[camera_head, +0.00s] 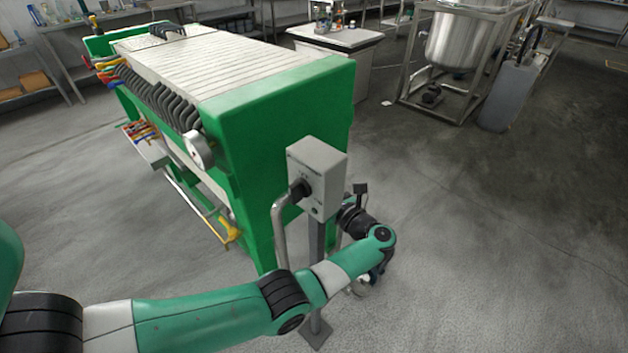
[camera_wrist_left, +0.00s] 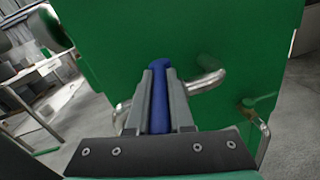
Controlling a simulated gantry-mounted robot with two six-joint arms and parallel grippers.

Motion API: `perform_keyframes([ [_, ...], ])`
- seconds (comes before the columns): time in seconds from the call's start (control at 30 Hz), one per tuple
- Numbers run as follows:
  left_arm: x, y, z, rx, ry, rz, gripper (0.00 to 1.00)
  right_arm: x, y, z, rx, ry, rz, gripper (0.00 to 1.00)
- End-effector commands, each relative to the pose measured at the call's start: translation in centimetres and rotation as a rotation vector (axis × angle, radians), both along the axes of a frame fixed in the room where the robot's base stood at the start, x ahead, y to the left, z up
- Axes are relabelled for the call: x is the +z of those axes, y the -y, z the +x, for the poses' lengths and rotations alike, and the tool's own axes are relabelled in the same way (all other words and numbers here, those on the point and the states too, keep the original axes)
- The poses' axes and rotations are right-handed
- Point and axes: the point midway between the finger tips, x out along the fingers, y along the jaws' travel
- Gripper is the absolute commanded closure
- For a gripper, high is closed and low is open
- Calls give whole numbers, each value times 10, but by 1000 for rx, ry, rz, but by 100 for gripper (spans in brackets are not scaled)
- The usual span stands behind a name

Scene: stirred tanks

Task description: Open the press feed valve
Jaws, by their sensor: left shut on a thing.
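In the left wrist view a blue handle (camera_wrist_left: 159,66), which looks like the valve's lever, stands between the two grey fingers of my left gripper (camera_wrist_left: 160,84). The fingers are closed on it from both sides. A bent steel pipe (camera_wrist_left: 207,82) runs beside it in front of the green press end plate (camera_wrist_left: 225,35). The valve body is hidden behind the gripper. In the head view my left arm reaches past the post of a grey control box (camera_head: 318,180); its fingers and the blue handle cannot be made out there. My right gripper is in neither view.
The green filter press (camera_head: 268,120) stands left of the control box, with a gauge (camera_head: 198,150) and a yellow handle (camera_head: 230,230) on its near side. A steel tank (camera_head: 462,38) and a grey canister (camera_head: 508,95) stand at the back right. The floor at right is clear.

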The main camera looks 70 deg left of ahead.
Motion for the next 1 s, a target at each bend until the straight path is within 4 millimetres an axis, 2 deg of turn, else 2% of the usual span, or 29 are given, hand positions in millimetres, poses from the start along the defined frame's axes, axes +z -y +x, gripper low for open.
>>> perform_keyframes([
  [0.03, -2, 0, 0, 0, -2, -1, 100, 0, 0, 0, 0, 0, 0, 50],
  [0.07, -2, 0, 0, 0, -2, -1, 78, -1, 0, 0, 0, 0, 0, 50],
  [0.1, -1, 0, 0, 0, -2, -1, 71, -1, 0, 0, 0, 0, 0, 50],
  [0.2, -1, 0, 0, 0, -1, -1, 53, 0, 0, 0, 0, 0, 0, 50],
  [0.23, -1, 0, 0, 1, -1, -1, 50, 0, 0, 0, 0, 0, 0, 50],
  [0.5, 0, 1, 0, 1, 0, 0, 50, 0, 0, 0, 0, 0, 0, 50],
  [0.63, 0, 11, 4, -1, 0, 0, 50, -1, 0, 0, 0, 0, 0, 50],
  [1.0, -3, 90, 25, -3, 0, -1, 50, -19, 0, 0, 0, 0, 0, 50],
])
